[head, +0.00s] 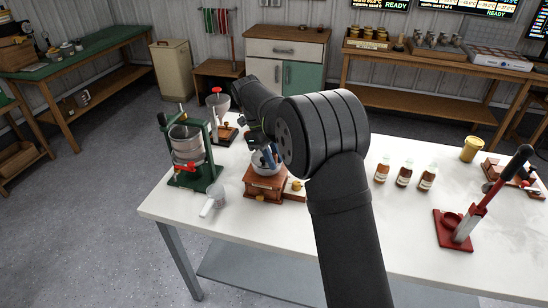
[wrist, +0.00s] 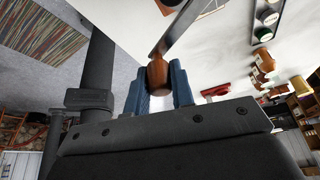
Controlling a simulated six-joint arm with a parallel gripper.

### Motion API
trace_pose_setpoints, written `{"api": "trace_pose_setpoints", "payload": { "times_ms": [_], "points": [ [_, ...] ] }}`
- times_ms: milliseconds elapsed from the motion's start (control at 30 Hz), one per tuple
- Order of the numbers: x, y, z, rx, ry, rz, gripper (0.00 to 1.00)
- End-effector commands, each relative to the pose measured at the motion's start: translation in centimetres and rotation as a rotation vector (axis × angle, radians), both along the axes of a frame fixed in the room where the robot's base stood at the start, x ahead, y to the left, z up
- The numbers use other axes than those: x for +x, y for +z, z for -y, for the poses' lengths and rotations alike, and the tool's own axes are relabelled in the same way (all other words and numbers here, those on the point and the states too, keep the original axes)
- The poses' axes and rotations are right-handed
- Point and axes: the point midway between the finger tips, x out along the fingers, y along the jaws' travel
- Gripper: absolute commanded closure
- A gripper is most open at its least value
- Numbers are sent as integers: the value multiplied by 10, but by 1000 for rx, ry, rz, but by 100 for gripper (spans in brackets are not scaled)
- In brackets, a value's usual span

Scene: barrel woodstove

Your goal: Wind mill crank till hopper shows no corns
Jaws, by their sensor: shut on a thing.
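The mill (head: 264,188) is a brown wooden box on the white table, left of my arm in the head view. Its grey hopper (head: 260,165) sits on top, partly covered by my gripper. Whether any corns lie in the hopper cannot be seen. In the wrist view, the crank (wrist: 182,30) is a flat metal bar ending in a brown wooden knob (wrist: 157,76). My gripper (wrist: 160,88) has its blue fingers on both sides of the knob and is shut on it. In the head view, my gripper (head: 262,149) is above the mill, small and partly hidden.
A green-framed press (head: 208,160) stands left of the mill, with a white scoop (head: 213,200) in front. Several amber bottles (head: 404,175) and a red-based lever tool (head: 455,230) are to the right.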

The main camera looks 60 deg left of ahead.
Motion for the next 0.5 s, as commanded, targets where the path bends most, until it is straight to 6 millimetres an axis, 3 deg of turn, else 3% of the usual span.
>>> {"api": "trace_pose_setpoints", "payload": {
  "times_ms": [67, 100, 200, 500],
  "points": [
    [0, 0, 0, 2, 1, -1, 100],
    [0, 0, 0, 2, 1, -1, 72],
    [0, 0, 0, 1, 1, -1, 56],
    [0, 1, -1, 1, 1, 0, 56]
  ]
}}
